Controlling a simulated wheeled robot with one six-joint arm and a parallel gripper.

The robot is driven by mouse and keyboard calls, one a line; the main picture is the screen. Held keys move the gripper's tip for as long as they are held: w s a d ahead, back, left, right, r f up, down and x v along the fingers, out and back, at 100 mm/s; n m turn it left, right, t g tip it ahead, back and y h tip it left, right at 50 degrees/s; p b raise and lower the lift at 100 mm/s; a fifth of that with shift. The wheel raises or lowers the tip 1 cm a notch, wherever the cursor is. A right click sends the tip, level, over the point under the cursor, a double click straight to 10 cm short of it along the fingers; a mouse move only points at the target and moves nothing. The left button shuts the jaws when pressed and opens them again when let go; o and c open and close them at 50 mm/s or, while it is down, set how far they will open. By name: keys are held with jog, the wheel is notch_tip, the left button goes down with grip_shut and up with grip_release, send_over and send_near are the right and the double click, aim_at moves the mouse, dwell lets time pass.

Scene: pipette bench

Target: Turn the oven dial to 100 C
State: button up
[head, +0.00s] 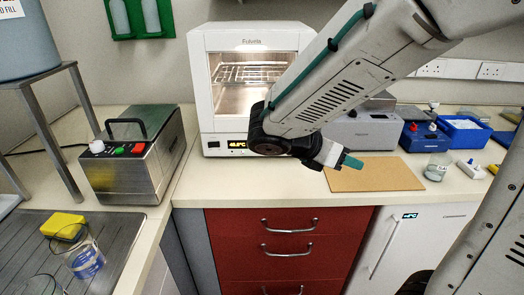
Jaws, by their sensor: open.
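The oven (211,125) is a white cabinet with a glass door and a lit inside with wire racks, standing at the back of the bench. I cannot make out the dial; my arm covers the right part of that panel. My gripper (346,161), with teal fingertips, is open and empty. In the picture it is to the right of the oven's lower front, above the bench near a brown board (385,175).
A metal box (135,170) with a black handle, white knob and coloured buttons stands left of the oven. Red drawers (280,265) are below.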

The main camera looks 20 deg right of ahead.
jog(key=w+a+f+n+t, duration=0.3)
jog(key=w+a+n+t, duration=0.1)
jog(key=n, duration=0.4)
jog(key=w+a+f+n+t, duration=0.4)
jog(key=w+a+n+t, duration=0.1)
jog(key=w+a+n, duration=0.1)
jog(key=w+a+f+n+t, duration=0.3)
jog(key=w+a+n, duration=0.3)
jog(key=n, duration=0.5)
jog(key=shift+w+f+t, duration=0.2)
jog(key=shift+w+t, duration=0.5)
jog(key=shift+w, duration=0.1)
jog(key=shift+w+d, duration=0.2)
jog(key=shift+w, duration=0.1)
jog(key=x, duration=0.7)
jog(key=c, duration=1)
